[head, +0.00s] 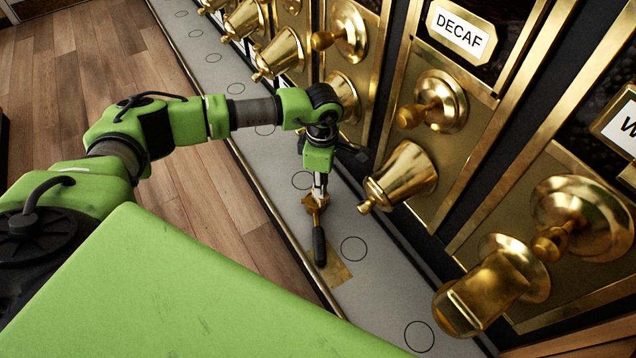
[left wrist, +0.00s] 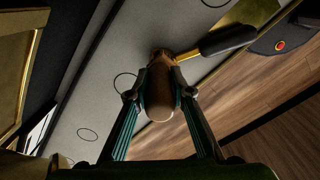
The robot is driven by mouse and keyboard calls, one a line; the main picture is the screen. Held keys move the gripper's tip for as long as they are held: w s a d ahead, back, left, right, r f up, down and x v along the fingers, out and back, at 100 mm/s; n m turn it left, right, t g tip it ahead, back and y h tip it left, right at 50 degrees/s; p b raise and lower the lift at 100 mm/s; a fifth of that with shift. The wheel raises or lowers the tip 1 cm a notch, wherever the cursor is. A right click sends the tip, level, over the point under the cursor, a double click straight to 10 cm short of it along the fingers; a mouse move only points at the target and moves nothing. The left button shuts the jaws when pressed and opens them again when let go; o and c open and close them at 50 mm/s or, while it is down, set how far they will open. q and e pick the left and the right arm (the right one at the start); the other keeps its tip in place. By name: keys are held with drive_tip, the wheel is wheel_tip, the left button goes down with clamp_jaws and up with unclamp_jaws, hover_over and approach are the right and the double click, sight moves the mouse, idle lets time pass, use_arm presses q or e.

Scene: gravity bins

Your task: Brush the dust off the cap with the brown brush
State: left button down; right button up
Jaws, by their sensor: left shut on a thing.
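My left gripper (head: 319,190) is shut on the brown brush (left wrist: 160,92). It points down over the grey ledge. In the left wrist view the brush's rounded brown end lies between the two fingers (left wrist: 158,100), and its darker far end is close to a brass tool with a black handle (left wrist: 228,40). I cannot tell whether they touch. In the head view the brush is mostly hidden by the gripper and small. Brass bell-shaped spouts (head: 402,177) line the bin fronts. I cannot tell which part is the cap, and no dust is clear. My right gripper is not in view.
The black-handled tool (head: 319,246) lies beside a gold plate (head: 340,273) on the grey ledge (head: 375,300), which has several circle marks. Bins with brass knobs (head: 437,103) and a DECAF label (head: 461,33) rise close on the right. Wooden floor (head: 95,60) is open at left.

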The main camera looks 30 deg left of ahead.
use_arm(q)
drive_tip(key=shift+s+f, duration=0.1)
drive_tip(key=shift+f, duration=0.05)
drive_tip(key=shift+a, duration=1)
drive_tip(key=shift+s+d+r+p, duration=0.3)
drive_tip(key=shift+s+d+p, duration=0.15)
drive_tip(key=shift+s+d, duration=0.35)
drive_tip(key=shift+a, duration=0.1)
drive_tip(key=shift+w+a+f+b, duration=0.2)
drive_tip(key=shift+w+a+b, duration=0.15)
drive_tip(key=shift+w+b, duration=0.3)
drive_tip(key=shift+w+a, duration=0.3)
drive_tip(key=shift+w, duration=0.1)
drive_tip(key=shift+r, duration=0.1)
